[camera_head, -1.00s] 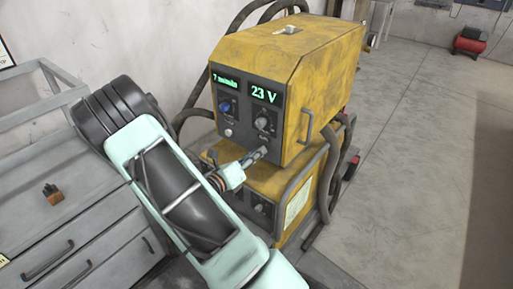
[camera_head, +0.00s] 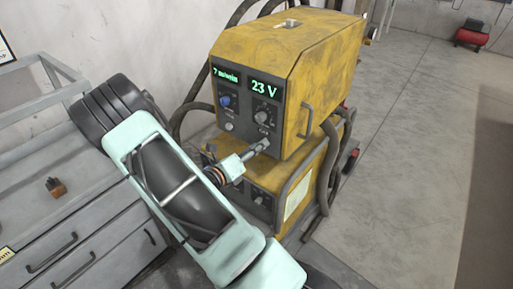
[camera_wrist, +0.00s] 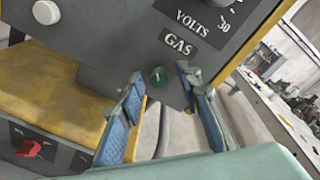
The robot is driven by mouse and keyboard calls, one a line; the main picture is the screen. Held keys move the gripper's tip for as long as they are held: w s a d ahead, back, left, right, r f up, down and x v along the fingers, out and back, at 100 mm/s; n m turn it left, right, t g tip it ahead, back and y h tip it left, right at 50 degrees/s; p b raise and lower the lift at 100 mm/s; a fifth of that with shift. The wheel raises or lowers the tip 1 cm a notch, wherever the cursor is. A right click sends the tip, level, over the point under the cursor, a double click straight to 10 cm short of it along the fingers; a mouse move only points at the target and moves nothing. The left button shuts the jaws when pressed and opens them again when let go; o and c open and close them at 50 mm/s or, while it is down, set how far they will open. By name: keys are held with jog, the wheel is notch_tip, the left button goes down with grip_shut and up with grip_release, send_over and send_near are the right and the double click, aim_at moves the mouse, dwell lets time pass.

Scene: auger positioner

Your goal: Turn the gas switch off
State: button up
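The welding machine's grey front panel (camera_head: 244,106) carries the lit readouts. In the wrist view, the GAS label (camera_wrist: 178,41) is on the panel below the VOLTS dial. A small round green part, the gas switch (camera_wrist: 158,76), sits under that label. Its on or off position is not clear to me. My gripper (camera_wrist: 161,77) is open, with one blue-padded finger on either side of the green part. I cannot tell whether a finger touches it. In the head view, my gripper (camera_head: 264,144) is at the panel's lower right and hides the switch.
The yellow machine (camera_head: 310,55) has a side handle (camera_head: 305,115) and thick hoses (camera_head: 330,165) at its right. The blue knob (camera_head: 225,100) and volts knob (camera_head: 261,115) are above my gripper. A grey drawer cabinet (camera_head: 75,235) stands at left.

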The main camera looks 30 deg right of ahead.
jog(key=v, duration=1.2)
jog(key=shift+f, duration=0.1)
